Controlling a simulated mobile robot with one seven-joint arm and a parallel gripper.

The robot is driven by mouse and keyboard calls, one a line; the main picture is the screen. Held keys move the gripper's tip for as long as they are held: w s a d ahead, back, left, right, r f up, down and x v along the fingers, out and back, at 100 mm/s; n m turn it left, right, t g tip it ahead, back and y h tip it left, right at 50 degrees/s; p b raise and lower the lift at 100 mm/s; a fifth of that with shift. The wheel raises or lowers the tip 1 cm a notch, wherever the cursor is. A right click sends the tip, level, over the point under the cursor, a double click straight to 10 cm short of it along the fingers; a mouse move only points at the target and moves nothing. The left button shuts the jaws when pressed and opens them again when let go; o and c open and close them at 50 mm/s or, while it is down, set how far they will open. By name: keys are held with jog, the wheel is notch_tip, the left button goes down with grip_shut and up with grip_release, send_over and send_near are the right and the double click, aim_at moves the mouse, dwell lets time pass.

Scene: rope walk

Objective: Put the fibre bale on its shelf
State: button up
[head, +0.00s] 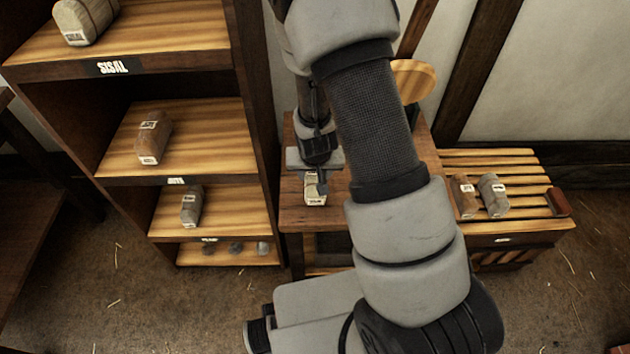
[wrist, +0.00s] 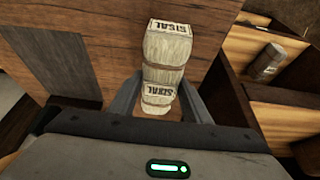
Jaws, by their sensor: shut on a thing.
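A pale fibre bale (head: 315,200) with white labels is at a small brown wooden table (head: 297,215). In the wrist view the bale (wrist: 166,58) reads SISAL on its labels. My gripper (head: 318,183) points down and is shut on the bale, one finger on each side. I cannot tell whether the bale touches the table. The shelf with the SISAL sign (head: 170,40) is the uppermost visible shelf of the wooden rack at the left. A similar pale bale (head: 85,20) sits on its left part, and the rest of its visible boards is bare.
A lower shelf (head: 205,115) holds a brown bale (head: 154,138). The shelf below it holds a grey-brown bale (head: 191,206). A slatted cart (head: 510,165) on the right holds two bales (head: 480,194). The rack's side panel (head: 258,80) stands between the table and the shelves.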

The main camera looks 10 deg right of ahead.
jog(key=shift+f+b, duration=0.35)
jog(key=shift+f, duration=1.25)
jog(key=shift+f, duration=0.1)
jog(key=shift+f, duration=0.15)
jog(key=o, duration=1.2)
jog(key=shift+o, duration=0.2)
